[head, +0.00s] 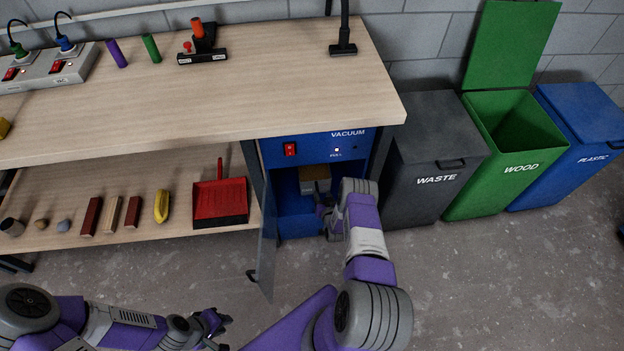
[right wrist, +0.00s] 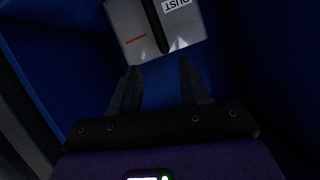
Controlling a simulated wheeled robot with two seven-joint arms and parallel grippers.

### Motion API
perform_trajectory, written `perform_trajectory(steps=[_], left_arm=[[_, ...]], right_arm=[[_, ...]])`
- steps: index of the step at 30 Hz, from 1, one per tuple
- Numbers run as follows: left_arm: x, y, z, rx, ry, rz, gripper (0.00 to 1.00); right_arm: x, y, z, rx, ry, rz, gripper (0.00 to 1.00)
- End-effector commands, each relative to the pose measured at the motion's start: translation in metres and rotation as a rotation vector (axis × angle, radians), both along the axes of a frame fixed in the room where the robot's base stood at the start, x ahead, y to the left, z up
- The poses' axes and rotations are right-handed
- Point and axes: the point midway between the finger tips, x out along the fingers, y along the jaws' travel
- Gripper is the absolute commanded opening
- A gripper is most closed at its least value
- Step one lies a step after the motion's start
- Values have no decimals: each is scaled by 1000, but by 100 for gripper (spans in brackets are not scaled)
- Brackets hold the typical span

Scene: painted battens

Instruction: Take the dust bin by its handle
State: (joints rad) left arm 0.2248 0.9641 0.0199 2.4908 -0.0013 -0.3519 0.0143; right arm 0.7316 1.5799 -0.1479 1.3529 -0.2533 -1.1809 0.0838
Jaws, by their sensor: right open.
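The dust bin (head: 318,187) is a pale grey box inside the open blue vacuum cabinet (head: 297,226). In the right wrist view the dust bin (right wrist: 132,25) shows a "DUST" label, upside down, and a red line. Its dark bar-shaped handle (right wrist: 157,28) runs down its front. My right gripper (right wrist: 159,82) is inside the cabinet, open and empty, with its fingertips just short of the bin and roughly either side of the handle's line. In the head view my arm partly hides it. My left gripper (head: 221,321) is low at the front, away from the cabinet; its jaw opening is unclear.
The cabinet door (head: 267,240) stands open, left of my right forearm. A red dustpan (head: 220,200) lies on the shelf beside it. The workbench top (head: 250,90) overhangs the cabinet. A grey waste bin (head: 432,150) stands to the right.

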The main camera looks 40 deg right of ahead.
Motion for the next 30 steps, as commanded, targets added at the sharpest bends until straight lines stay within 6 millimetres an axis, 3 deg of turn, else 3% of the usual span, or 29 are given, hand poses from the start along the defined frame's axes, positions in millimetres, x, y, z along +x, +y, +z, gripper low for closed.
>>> perform_trajectory(steps=[12, 22, 23, 30], left_arm=[[0, 0, -34, 0, 0, 0, 26], [0, 0, -36, 0, 0, 0, 26], [0, 0, -35, 0, 0, 0, 26], [0, 0, -36, 0, 0, 0, 26]], right_arm=[[49, -13, -23, 2, 0, 0, 46], [55, -16, -23, 4, 3, 0, 46], [55, -16, -23, 4, 3, 0, 44], [55, -16, -23, 4, 3, 0, 8]])
